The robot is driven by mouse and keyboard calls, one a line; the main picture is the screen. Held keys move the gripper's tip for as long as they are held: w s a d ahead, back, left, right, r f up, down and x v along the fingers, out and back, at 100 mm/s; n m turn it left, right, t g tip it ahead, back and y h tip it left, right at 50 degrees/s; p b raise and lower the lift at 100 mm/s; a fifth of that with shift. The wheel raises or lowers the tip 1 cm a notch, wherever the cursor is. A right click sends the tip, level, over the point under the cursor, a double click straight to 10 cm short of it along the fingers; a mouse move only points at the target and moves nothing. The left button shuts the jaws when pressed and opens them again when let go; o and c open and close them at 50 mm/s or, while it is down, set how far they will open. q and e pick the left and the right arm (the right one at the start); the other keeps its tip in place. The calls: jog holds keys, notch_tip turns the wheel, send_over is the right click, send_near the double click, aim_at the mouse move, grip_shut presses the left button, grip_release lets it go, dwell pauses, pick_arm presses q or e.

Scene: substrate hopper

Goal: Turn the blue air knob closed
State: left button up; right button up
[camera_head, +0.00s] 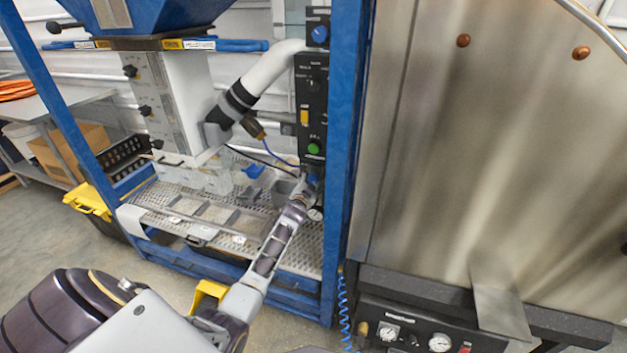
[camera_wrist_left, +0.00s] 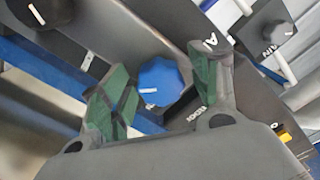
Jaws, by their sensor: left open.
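The blue air knob (camera_wrist_left: 160,82) shows in the left wrist view as a faceted round knob with a white mark, on a dark panel with partly hidden white lettering. My left gripper (camera_wrist_left: 163,92) is open, with one green-padded finger on each side of the knob. I cannot tell whether either finger touches it. In the head view, my left gripper (camera_head: 308,186) is at the lower end of the black control panel (camera_head: 311,110), where a bit of blue knob (camera_head: 314,178) shows. The fingers largely hide that spot. My right gripper is not in view.
Dark knobs (camera_wrist_left: 275,32) flank the air knob in the wrist view. A blue frame post (camera_head: 343,140) and large steel cabinet (camera_head: 500,140) stand right.

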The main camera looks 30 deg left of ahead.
pick_arm(q)
jog(key=shift+v, duration=1.05)
jog(key=v, duration=1)
jog(key=shift+a, duration=0.1)
jog(key=shift+f, duration=0.1)
dwell(0.5)
